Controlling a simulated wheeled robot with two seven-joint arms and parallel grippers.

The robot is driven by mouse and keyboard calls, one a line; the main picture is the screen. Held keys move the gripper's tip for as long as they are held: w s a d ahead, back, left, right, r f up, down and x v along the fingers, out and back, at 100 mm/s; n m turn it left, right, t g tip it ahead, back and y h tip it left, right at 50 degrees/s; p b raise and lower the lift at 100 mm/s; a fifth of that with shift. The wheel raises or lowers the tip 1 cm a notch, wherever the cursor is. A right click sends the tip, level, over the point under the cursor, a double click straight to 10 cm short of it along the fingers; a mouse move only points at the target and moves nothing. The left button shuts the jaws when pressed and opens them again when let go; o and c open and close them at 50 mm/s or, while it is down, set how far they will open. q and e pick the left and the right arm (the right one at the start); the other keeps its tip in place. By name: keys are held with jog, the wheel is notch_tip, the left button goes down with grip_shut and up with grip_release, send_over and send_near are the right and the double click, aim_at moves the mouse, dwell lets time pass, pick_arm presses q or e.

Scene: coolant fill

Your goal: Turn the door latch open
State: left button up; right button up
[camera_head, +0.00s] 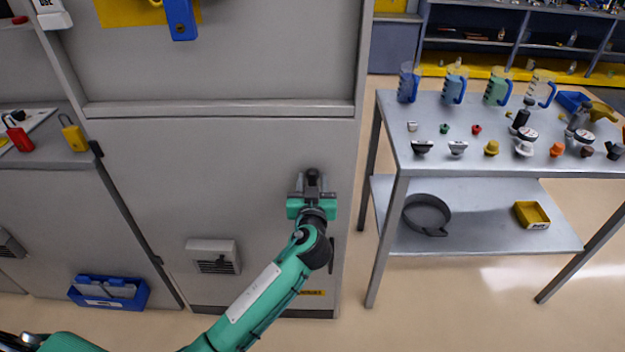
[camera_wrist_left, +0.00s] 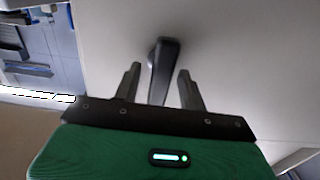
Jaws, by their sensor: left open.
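The door latch (camera_wrist_left: 163,68) is a dark handle on the grey cabinet door (camera_head: 220,180). In the left wrist view it stands between the two fingers of my left gripper (camera_wrist_left: 158,85), with a visible gap on each side. In the head view my left gripper (camera_head: 312,182) is at the right side of the door, in front of the latch, and hides most of it. The left gripper is open. Whether it touches the latch anywhere cannot be told. My right gripper is in neither view.
A metal table (camera_head: 430,115) with jugs and several caps stands to the right of the cabinet. Its lower shelf holds a black pan (camera_head: 427,212) and a yellow tray (camera_head: 531,215). A blue bin (camera_head: 108,291) is at the lower left. A vent (camera_head: 213,256) sits low on the door.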

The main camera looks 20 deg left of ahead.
pick_arm(q)
jog(key=shift+w, duration=0.2)
grip_shut()
